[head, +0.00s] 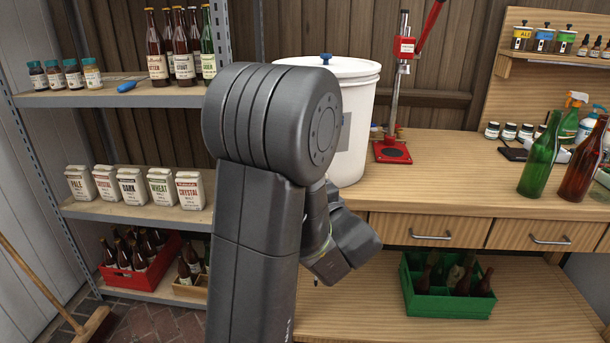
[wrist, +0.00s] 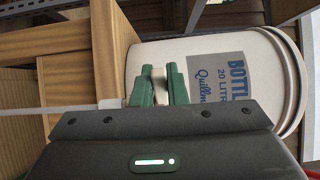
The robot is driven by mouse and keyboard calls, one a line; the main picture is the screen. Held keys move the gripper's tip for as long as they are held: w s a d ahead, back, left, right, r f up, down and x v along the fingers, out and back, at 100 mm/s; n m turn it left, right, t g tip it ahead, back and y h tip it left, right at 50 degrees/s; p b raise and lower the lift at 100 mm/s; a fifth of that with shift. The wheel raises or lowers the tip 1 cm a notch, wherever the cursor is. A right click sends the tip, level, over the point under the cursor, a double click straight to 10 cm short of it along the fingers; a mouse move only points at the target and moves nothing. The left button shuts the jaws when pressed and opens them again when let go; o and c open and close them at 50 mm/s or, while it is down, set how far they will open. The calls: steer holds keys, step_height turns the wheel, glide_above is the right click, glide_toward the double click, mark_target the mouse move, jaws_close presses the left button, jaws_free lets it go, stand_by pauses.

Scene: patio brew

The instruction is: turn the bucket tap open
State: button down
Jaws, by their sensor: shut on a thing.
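The white bucket (head: 349,120) stands on the wooden bench, its left part hidden behind my arm in the head view. In the wrist view the bucket (wrist: 285,85) lies sideways in the picture, with blue lettering on a grey label. My gripper (wrist: 160,78) has green fingers at the bucket's side. They are shut on a small pale piece, the bucket tap (wrist: 158,90), mostly hidden between them. How far the tap is turned cannot be told. In the head view my arm hides the tap and the fingertips.
A red bottle capper (head: 392,150) stands right of the bucket. A green bottle (head: 540,155) and a brown bottle stand farther right on the bench (head: 450,175). A green crate (head: 447,302) of bottles sits on the lower shelf. Shelves with malt bags (head: 132,187) are at left.

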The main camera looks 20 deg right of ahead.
steer(key=n+y+p, duration=0.1)
steer(key=y+p, duration=0.1)
steer(key=s+n+g+y+p, duration=0.1)
steer(key=n+y+p, duration=0.1)
steer(key=p, duration=0.1)
steer(key=d+n+y+p, duration=0.1)
steer(key=y+p, duration=0.2)
steer(key=shift+s+n+g, duration=0.25)
steer(key=shift+n+g, duration=0.15)
steer(key=shift+f+y, duration=0.1)
steer(key=shift+y, duration=0.2)
steer(key=c, duration=1.4)
jaws_free()
steer(key=shift+c, duration=0.2)
steer(key=v, duration=1.4)
steer(key=shift+w, duration=0.15)
